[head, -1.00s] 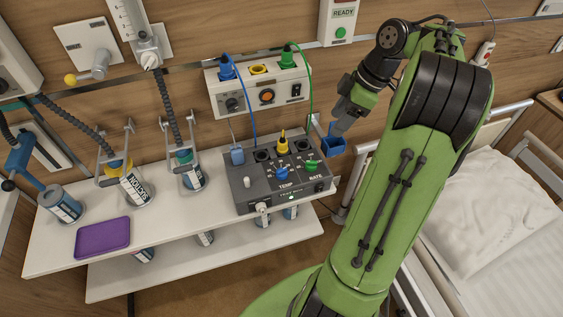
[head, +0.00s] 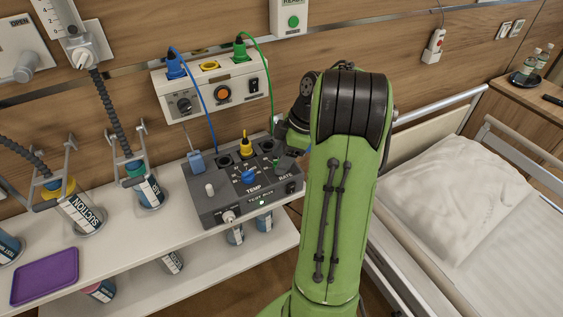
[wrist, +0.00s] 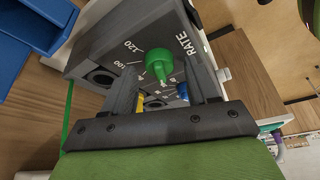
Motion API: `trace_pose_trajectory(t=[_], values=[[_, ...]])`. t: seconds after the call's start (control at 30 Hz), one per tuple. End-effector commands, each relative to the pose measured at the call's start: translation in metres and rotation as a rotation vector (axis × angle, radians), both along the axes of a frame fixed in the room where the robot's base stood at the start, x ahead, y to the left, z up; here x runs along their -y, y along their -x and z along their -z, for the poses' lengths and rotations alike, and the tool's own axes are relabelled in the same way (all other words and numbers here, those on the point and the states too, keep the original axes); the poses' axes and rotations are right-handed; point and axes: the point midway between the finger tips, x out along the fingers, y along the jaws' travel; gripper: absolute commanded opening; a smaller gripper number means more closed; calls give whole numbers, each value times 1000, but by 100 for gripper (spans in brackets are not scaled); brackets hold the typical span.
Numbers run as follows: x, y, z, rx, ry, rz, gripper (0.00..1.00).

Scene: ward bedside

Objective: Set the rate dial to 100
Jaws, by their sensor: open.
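The green rate dial (wrist: 161,67) sits on the grey control box (wrist: 95,42), near the RATE lettering, in the wrist view. Marks 120 and 100 can be read beside it; the smaller marks and the exact setting cannot. In the head view the dial (head: 277,163) shows at the right of the box (head: 215,206), beside the arm. My gripper (wrist: 163,88) is open, its two dark fingers on either side of the dial in the picture. I cannot tell whether they touch it. In the head view my arm hides most of the gripper.
On the box are a blue TEMP dial (head: 249,177), a yellow plug (head: 246,145) and a pale knob (head: 210,190). Suction canisters (head: 82,213) and a purple tray (head: 45,276) are at left. A bed (head: 450,205) stands at right. A blue container (wrist: 45,22) shows in the wrist view.

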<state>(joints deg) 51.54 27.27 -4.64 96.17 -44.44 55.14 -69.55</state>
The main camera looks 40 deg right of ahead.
Motion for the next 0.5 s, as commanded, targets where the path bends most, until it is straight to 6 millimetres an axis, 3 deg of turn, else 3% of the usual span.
trace_pose_trajectory(t=[0.23, 0.5], values=[[0, 0, 0, 0, 0, 1, 58], [0, 0, 0, 0, 0, 0, 17]])
